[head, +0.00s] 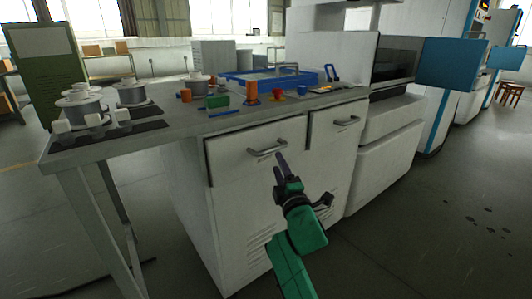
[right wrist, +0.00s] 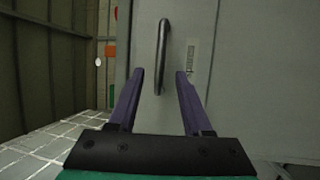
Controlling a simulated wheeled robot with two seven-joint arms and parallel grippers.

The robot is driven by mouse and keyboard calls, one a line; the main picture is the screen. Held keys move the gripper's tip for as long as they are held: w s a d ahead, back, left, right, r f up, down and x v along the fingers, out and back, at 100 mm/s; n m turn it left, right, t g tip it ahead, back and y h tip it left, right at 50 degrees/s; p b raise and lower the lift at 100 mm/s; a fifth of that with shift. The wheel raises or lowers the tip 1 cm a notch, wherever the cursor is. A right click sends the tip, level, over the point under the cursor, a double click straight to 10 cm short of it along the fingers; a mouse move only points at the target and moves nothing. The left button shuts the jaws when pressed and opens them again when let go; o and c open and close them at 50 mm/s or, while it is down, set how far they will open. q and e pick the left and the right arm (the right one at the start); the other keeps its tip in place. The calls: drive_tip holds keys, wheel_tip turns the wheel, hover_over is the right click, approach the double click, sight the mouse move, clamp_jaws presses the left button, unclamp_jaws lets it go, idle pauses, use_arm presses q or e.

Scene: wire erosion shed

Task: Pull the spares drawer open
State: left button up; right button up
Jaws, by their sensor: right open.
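Two drawer fronts sit under the worktop in the head view. The left drawer (head: 232,152) has a grey bar handle (head: 267,148), and the right drawer (head: 328,130) has a similar handle (head: 347,121). Both look shut. I cannot read which is the spares drawer. My right gripper (head: 280,158) is open and empty, just in front of and below the left drawer's handle. In the right wrist view the handle (right wrist: 162,55) stands upright in the picture, ahead of and between the purple fingers (right wrist: 160,74), seemingly apart from both. My left gripper is out of view.
The worktop (head: 185,125) above holds white spools (head: 130,93), a green block (head: 217,101), small orange pieces and a blue tray (head: 270,77). A white machine (head: 385,150) adjoins the right side. A pale label (right wrist: 191,57) is beside the handle. Floor in front is clear.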

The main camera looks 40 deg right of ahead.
sight(272, 150)
drive_tip(key=x, duration=0.7)
drive_tip(key=shift+w+d, duration=0.15)
drive_tip(key=shift+w, duration=0.2)
drive_tip(key=shift+w+d, duration=0.15)
drive_tip(key=shift+w, duration=0.15)
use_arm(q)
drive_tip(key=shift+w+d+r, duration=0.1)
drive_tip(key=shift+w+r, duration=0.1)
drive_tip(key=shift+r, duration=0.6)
use_arm(e)
drive_tip(key=shift+c, duration=0.3)
clamp_jaws()
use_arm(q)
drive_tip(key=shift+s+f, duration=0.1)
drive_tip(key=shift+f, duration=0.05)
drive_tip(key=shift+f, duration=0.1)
